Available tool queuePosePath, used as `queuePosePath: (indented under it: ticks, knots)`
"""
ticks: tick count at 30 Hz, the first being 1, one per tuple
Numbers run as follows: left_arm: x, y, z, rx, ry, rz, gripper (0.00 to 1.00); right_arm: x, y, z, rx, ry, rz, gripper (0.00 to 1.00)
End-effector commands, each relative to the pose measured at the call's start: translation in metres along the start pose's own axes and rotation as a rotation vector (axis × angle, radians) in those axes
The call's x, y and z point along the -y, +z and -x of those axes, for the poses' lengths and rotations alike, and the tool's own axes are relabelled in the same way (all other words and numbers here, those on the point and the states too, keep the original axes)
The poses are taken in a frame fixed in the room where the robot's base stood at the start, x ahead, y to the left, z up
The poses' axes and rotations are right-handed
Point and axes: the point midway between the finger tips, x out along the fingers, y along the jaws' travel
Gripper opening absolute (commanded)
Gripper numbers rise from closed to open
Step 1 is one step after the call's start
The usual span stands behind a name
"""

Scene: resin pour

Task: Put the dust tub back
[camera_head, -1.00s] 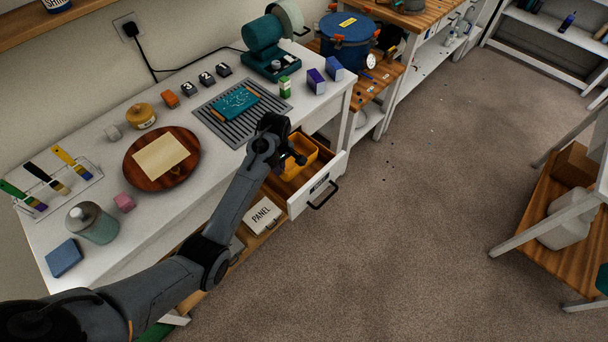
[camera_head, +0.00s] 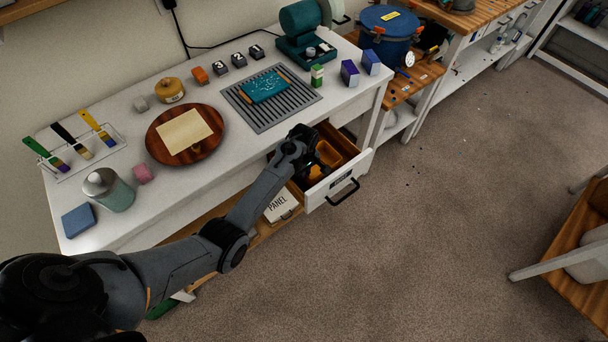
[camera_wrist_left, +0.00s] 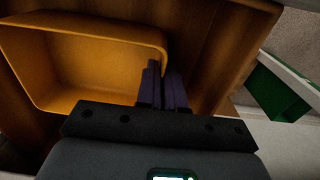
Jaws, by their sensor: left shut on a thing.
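The dust tub, a yellow-orange open tub (camera_head: 327,153), sits inside the open drawer (camera_head: 362,163) under the white bench. It fills the upper left of the left wrist view (camera_wrist_left: 90,60) and looks empty. My left gripper (camera_head: 312,168) reaches down into the drawer at the tub's near side. In the left wrist view its dark fingers (camera_wrist_left: 163,88) are shut on the tub's wall near a corner. Whether the tub rests fully on the drawer floor I cannot tell. My right gripper is not in view.
A box marked PANEL (camera_head: 281,205) is on the shelf left of the drawer. The white bench top (camera_head: 240,165) above holds a round wooden board (camera_head: 157,149), a grey slatted mat (camera_head: 286,113) and small blocks. Carpet (camera_head: 430,230) is clear in front.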

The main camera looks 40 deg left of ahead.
Motion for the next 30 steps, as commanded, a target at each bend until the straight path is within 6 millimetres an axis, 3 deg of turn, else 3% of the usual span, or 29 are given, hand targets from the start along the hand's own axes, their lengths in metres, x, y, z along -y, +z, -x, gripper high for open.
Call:
queuePosePath:
  ticks: [3,8,9,14,23,30]
  knots:
    - [0.000,0.000,-0.010,0.000,0.000,0.000,0.00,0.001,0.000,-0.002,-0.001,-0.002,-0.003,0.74]
    - [0.000,0.000,-0.010,-0.001,0.001,0.000,0.00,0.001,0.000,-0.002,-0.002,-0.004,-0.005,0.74]
    - [0.000,0.000,-0.010,0.000,0.001,0.000,0.09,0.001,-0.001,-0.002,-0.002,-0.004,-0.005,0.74]
    - [0.000,0.000,-0.010,0.000,0.001,0.000,0.33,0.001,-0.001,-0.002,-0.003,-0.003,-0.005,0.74]
    - [0.000,0.000,-0.009,-0.001,0.001,0.000,0.33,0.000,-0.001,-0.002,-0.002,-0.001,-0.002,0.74]
    - [-0.001,0.000,0.012,-0.002,0.004,-0.001,0.33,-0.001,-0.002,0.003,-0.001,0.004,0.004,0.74]
